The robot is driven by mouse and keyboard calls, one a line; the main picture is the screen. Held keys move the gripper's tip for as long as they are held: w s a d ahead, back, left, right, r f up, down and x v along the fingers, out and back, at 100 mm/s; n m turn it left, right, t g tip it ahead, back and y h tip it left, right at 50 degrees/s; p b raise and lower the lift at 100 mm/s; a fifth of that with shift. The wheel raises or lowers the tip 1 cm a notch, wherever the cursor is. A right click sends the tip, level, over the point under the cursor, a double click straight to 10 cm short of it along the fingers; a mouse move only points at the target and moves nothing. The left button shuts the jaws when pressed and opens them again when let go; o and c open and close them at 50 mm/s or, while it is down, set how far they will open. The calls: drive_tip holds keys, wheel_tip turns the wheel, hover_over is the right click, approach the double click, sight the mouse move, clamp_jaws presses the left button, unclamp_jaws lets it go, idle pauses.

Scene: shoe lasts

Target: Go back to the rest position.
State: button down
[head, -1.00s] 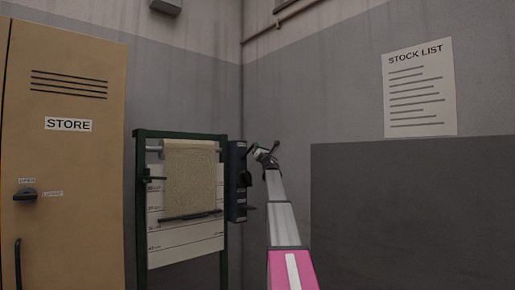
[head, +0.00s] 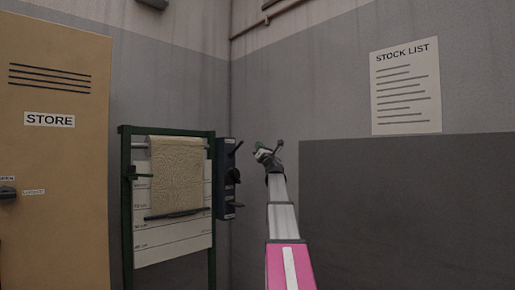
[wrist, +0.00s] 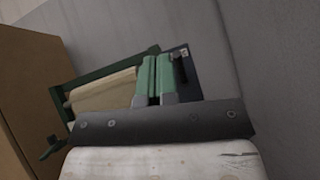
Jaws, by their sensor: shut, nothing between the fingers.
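My gripper (head: 261,147) is at the end of my outstretched arm, near the middle of the head view. It looks small there, in front of the grey wall and just right of a dark blue panel (head: 227,180) with levers. In the wrist view the two green fingers of my gripper (wrist: 156,60) lie side by side, closed, with nothing between them. Behind them are the green-framed stand (wrist: 100,76) and the dark panel (wrist: 185,72).
A green-framed stand (head: 125,222) with a beige roll of sheet (head: 176,172) and a marked white board is left of my arm. A tan STORE door (head: 52,170) is further left. A dark grey panel (head: 410,215) fills the right, below a STOCK LIST sheet (head: 405,87).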

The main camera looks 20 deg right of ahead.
idle(0.3)
